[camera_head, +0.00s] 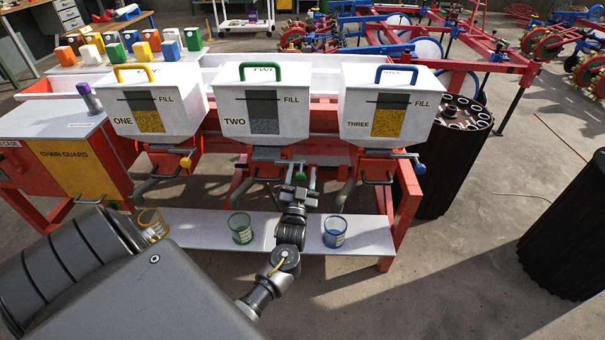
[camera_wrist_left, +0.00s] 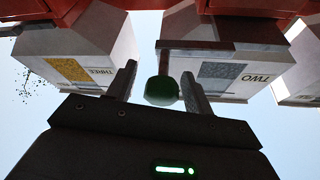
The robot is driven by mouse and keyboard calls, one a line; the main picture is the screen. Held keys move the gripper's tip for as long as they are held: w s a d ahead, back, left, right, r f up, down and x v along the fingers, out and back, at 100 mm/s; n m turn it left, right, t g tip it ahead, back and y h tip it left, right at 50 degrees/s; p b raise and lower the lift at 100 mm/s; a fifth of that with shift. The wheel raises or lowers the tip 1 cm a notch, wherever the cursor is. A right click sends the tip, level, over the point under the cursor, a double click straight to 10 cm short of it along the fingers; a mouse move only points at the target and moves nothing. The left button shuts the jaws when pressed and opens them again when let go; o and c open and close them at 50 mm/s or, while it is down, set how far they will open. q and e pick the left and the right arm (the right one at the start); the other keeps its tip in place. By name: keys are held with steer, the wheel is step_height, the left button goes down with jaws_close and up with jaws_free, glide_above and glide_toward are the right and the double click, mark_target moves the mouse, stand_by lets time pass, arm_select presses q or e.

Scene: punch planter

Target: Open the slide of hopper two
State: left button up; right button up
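Hopper two (camera_head: 262,105) is a white box with a green handle and a window, in the middle of the planter. Its slide's green knob (camera_head: 300,176) is below the box's right side, at my left gripper (camera_head: 298,190). In the left wrist view, which is upside down, the green knob (camera_wrist_left: 161,91) lies between the two fingers of my left gripper (camera_wrist_left: 159,72). The fingers stand apart, with a visible gap on the knob's left side. Hopper two (camera_wrist_left: 225,75) is behind it. My right gripper is not in view.
Hopper one (camera_head: 155,105) with a yellow knob (camera_head: 185,162) stands left; hopper three (camera_head: 388,105) with a blue knob (camera_head: 420,168) stands right. On the white shelf (camera_head: 205,222) below stand a yellow cup (camera_head: 152,222), a green cup (camera_head: 240,228) and a blue cup (camera_head: 334,231).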

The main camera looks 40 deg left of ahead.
arm_select(q)
steer(key=shift+a, duration=0.1)
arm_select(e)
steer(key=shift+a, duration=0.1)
arm_select(q)
steer(key=v, duration=1)
steer(key=shift+s+d+b, duration=0.2)
steer(key=shift+s+b, duration=0.15)
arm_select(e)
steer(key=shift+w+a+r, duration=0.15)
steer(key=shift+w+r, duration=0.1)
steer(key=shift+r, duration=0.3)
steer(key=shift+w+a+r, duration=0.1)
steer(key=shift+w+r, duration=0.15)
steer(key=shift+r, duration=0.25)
arm_select(q)
steer(key=shift+f, duration=0.1)
